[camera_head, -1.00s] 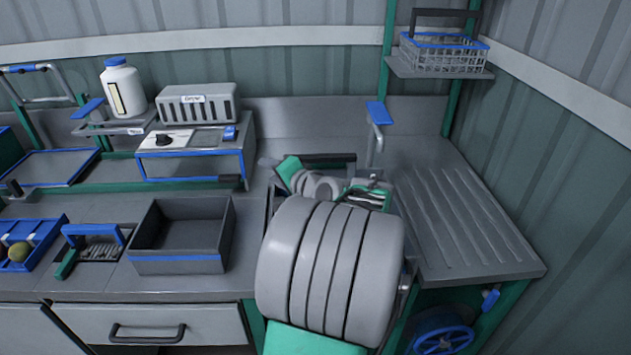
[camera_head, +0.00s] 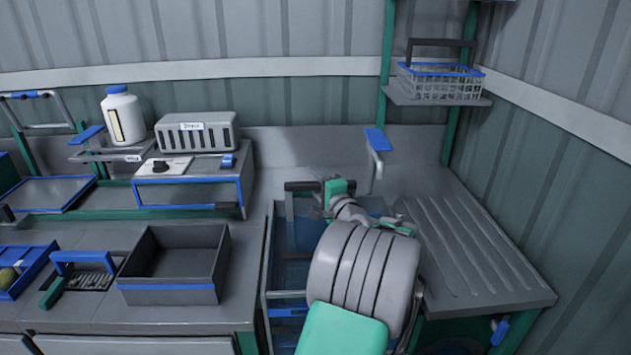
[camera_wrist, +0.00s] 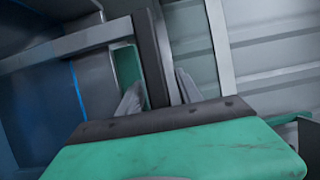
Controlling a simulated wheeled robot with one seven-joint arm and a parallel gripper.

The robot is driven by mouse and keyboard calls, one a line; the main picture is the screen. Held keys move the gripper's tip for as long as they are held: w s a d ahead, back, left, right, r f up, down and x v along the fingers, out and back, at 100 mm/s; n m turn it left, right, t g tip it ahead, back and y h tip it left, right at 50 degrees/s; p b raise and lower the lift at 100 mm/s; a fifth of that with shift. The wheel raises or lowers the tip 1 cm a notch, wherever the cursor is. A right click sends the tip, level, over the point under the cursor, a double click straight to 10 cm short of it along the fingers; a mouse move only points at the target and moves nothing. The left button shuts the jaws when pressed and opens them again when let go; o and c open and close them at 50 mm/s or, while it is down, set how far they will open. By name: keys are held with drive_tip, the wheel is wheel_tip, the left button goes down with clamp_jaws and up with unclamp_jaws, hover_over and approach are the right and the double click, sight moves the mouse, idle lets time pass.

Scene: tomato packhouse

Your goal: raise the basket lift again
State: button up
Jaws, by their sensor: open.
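The dark handle bar (camera_head: 303,186) of what looks like the basket lift spans the back of the sink on a grey upright. In the wrist view the dark bar (camera_wrist: 151,58) runs between my two grey fingertips. My gripper (camera_wrist: 158,92) is open around the bar; I cannot tell whether a finger touches it. In the head view my gripper (camera_head: 322,211) is at the right part of the bar, partly hidden by my own wrist and arm. The sink (camera_head: 283,245) holds blue water. Any basket down in it is hidden.
A blue-topped tap (camera_head: 376,141) stands just behind my gripper. A ribbed drainboard (camera_head: 470,245) lies clear at the right. A wire basket (camera_head: 440,83) sits on a wall shelf (camera_head: 395,95). A dark open bin (camera_head: 170,294) stands left of the sink.

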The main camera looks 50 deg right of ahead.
drive_tip(key=shift+c, duration=0.3)
clamp_jaws()
idle(1.0)
